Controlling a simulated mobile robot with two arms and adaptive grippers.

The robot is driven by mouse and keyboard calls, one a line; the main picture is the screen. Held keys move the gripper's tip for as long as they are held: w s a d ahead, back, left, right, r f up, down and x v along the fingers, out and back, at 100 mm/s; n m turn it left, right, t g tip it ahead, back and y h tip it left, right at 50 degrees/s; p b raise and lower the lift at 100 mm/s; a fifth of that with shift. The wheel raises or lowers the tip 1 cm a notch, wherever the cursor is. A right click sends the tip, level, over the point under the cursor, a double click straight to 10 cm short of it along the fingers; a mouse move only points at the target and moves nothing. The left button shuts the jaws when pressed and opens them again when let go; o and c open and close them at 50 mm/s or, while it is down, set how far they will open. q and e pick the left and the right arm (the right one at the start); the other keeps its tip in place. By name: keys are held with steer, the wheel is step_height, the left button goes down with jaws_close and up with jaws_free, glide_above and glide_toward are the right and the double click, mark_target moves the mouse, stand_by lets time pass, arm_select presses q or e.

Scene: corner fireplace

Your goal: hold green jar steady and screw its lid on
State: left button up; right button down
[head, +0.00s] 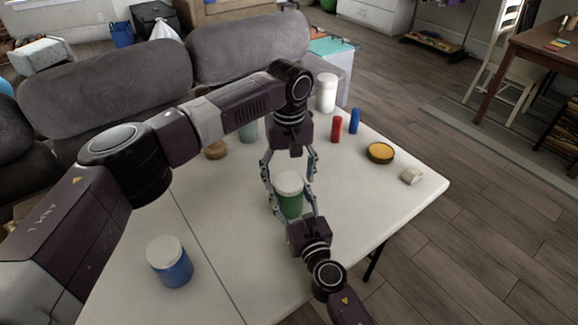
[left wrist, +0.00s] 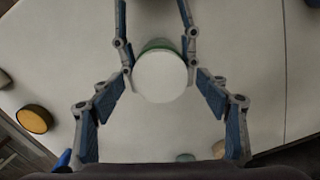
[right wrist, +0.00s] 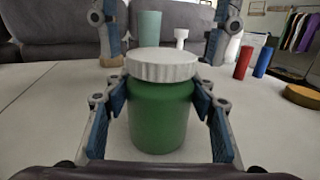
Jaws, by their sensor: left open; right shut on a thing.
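The green jar (head: 290,205) stands upright on the white table with a ridged white lid (head: 289,183) on its top. In the right wrist view the lid (right wrist: 162,65) sits roughly level on the jar (right wrist: 160,118); how far it is threaded cannot be told. My right gripper (right wrist: 160,98) is shut on the jar's body below the lid, with a finger on each side. My left gripper (head: 289,172) comes down from above, open, its fingers apart on either side. In the left wrist view the lid (left wrist: 160,77) lies between the open fingers.
A blue jar with a white lid (head: 169,262) stands front left. A red cylinder (head: 336,129), a blue cylinder (head: 354,121), a yellow-topped round tin (head: 380,153) and a small pale object (head: 411,175) lie right. A white bottle (head: 326,92) stands behind. A grey sofa (head: 110,85) borders the table.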

arm_select(q)
steer(key=shift+f, duration=0.2)
steer(key=c, duration=1.2)
steer(key=m, duration=0.3)
steer(key=shift+m, duration=0.3)
steer(key=m, duration=1.5)
steer(key=o, duration=1.3)
steer(key=shift+c, duration=0.2)
